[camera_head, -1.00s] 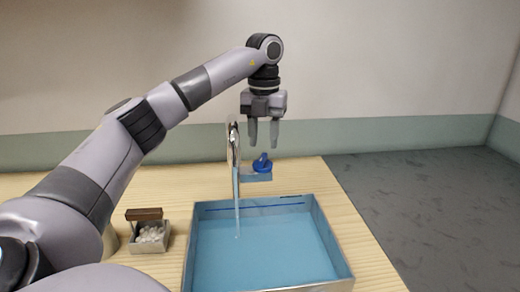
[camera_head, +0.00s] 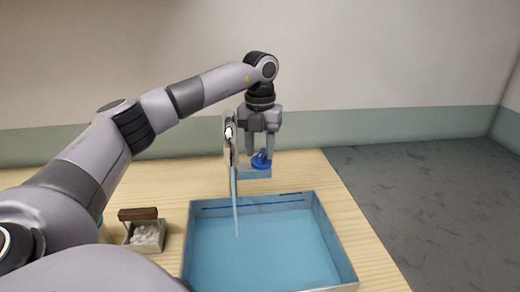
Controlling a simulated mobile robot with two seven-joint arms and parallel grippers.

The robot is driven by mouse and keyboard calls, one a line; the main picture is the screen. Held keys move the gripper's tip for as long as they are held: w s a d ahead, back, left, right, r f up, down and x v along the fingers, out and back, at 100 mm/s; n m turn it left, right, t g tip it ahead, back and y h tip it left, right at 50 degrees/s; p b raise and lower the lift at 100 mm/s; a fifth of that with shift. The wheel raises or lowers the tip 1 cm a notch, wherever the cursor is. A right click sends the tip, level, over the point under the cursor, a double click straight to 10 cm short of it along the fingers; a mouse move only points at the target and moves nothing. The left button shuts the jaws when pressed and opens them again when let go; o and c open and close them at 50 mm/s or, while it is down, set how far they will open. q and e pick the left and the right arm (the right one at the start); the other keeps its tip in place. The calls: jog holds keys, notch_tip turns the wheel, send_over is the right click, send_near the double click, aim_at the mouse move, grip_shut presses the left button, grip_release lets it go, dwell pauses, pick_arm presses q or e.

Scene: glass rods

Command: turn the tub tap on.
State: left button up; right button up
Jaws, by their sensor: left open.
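The tub (camera_head: 262,250) is a grey-rimmed basin with a light blue inside and stands on the wooden table. The chrome tap spout (camera_head: 229,140) rises behind its far edge. A thin pale blue stream (camera_head: 235,205) runs from the spout down into the tub. The blue tap handle (camera_head: 262,161) sits on a small block right of the spout. My left gripper (camera_head: 260,152) points down at the handle, open, with its fingers at either side of it. Whether the fingers touch the handle I cannot tell. My right gripper is not in view.
A small box (camera_head: 146,235) with white pebble-like pieces and a brown bar (camera_head: 138,213) at its back stands left of the tub. The table (camera_head: 345,215) is bare right of the tub. Grey floor lies beyond its right edge.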

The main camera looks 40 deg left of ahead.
pick_arm(q)
jog(key=shift+f, duration=0.55)
grip_shut()
jog(key=shift+w+d+n, duration=0.1)
jog(key=shift+n, duration=1.05)
jog(key=shift+w+d+n, duration=0.1)
jog(key=shift+n, duration=1.05)
grip_release()
jog(key=shift+r, duration=0.1)
